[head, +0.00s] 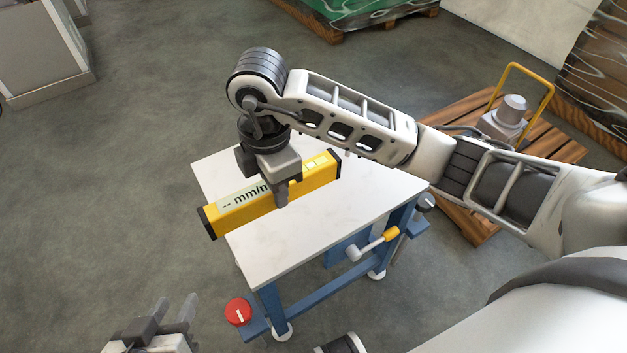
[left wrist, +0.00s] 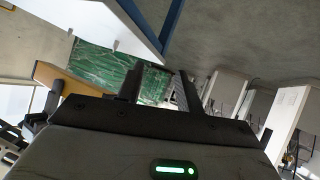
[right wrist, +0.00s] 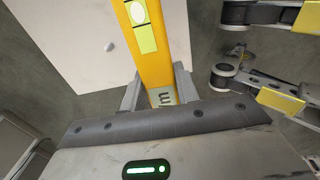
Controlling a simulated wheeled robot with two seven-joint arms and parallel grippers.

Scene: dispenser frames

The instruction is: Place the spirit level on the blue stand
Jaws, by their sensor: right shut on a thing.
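The yellow spirit level (head: 238,214) has black end caps and a pale "mm/m" display. My right gripper (head: 283,198) is shut on its middle, and the level also shows between the fingers in the right wrist view (right wrist: 148,40). The blue stand has a white top (head: 310,235) and blue legs (head: 272,302). The level appears over the left part of the top, its left end past the edge in the head view; I cannot tell whether it touches. My left gripper (head: 174,312) is open and empty, low and left of the stand; its parted fingers show in the left wrist view (left wrist: 157,82).
A red knob (head: 238,312) and a crank with a yellow grip (head: 390,234) stick out from the stand. A wooden pallet (head: 470,110) with a yellow-handled device stands behind right. A green-wrapped load (head: 365,10) is at the back. The floor left of the stand is clear.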

